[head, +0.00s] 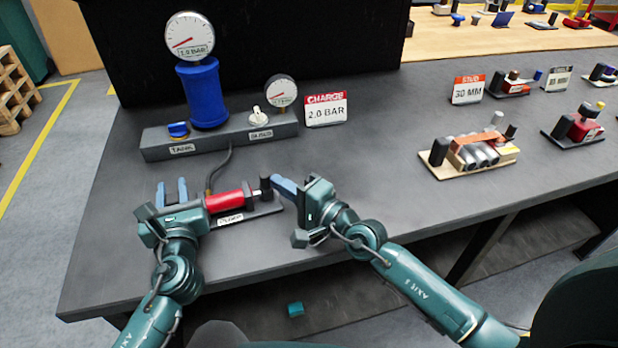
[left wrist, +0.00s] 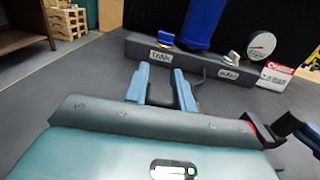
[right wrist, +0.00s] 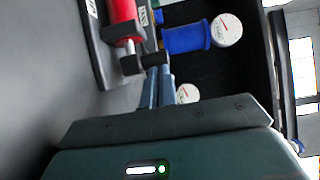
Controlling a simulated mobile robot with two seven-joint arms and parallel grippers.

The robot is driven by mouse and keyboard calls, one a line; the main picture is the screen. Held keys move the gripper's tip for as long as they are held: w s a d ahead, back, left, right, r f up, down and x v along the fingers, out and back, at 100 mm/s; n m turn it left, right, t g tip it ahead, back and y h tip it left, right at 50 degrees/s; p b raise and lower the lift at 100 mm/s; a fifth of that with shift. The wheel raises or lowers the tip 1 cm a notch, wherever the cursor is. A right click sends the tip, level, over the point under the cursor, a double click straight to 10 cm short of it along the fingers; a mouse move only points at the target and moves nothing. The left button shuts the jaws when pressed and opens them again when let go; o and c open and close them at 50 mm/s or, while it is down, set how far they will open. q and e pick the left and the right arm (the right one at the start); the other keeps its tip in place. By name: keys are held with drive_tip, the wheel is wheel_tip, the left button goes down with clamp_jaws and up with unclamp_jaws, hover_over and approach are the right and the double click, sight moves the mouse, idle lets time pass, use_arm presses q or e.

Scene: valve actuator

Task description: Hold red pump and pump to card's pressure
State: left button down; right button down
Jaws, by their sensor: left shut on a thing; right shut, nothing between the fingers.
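The red pump (head: 225,201) lies on a small base on the table, its black handle (head: 265,188) to the right. My left gripper (head: 172,190) is at the pump's left end, shut on it; its body hides the contact, and its fingertips show apart. My right gripper (head: 278,184) is shut and empty, its fingertips beside the handle; in the right wrist view the handle (right wrist: 145,63) is at the fingertips. The charge card (head: 325,109) reads 2.0 BAR. The large gauge (head: 190,37) on the blue tank (head: 203,93) has its needle at lower left.
A grey manifold (head: 220,139) with a blue tank knob (head: 178,130), a white knob (head: 259,117) and a small gauge (head: 281,91) stands behind the pump. A hose (head: 222,167) runs to the pump. Several fixtures and a stud card (head: 467,89) stand at right.

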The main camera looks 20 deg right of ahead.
drive_tip(key=shift+a, duration=0.25)
drive_tip(key=d, duration=0.3)
drive_tip(key=shift+s+d, duration=0.4)
drive_tip(key=v, duration=1)
drive_tip(key=shift+d, duration=0.15)
drive_tip(key=c, duration=2.1)
unclamp_jaws()
